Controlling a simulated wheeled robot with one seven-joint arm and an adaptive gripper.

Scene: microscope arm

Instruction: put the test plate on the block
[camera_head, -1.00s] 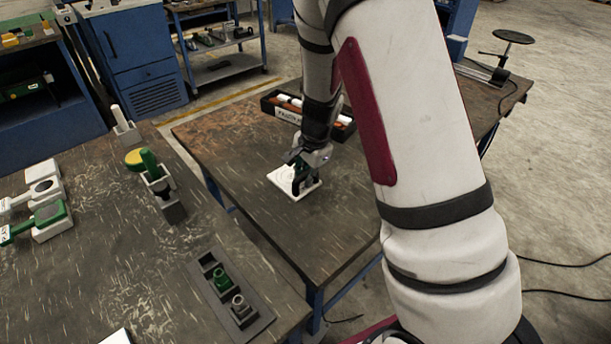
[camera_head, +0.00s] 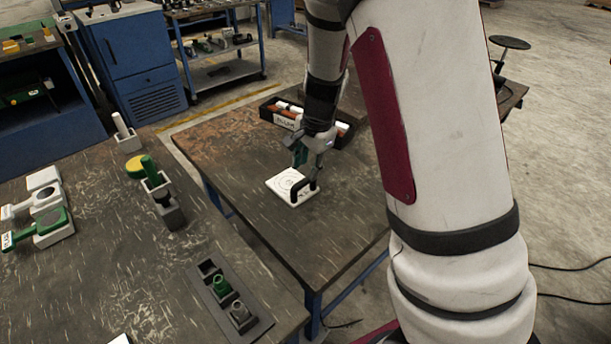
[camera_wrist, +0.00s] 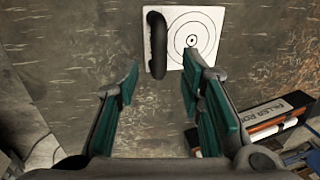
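The white square plate with concentric rings, which I take for the test plate (camera_head: 281,186), lies flat on the near-right table. Its black arched handle (camera_head: 302,187) stands along one side. In the wrist view the plate (camera_wrist: 204,42) is near the top, with its handle (camera_wrist: 156,47) on its left edge. My gripper (camera_head: 306,162) is above the plate. In the wrist view my gripper (camera_wrist: 165,86) is open, with nothing between its green-padded fingers. Which thing is the block is unclear; white blocks, one of them a pale block (camera_head: 43,179), stand on the left table.
A black box (camera_head: 276,112) of rods stands behind the plate; its label shows in the wrist view (camera_wrist: 281,113). Bare tabletop lies in front of the plate.

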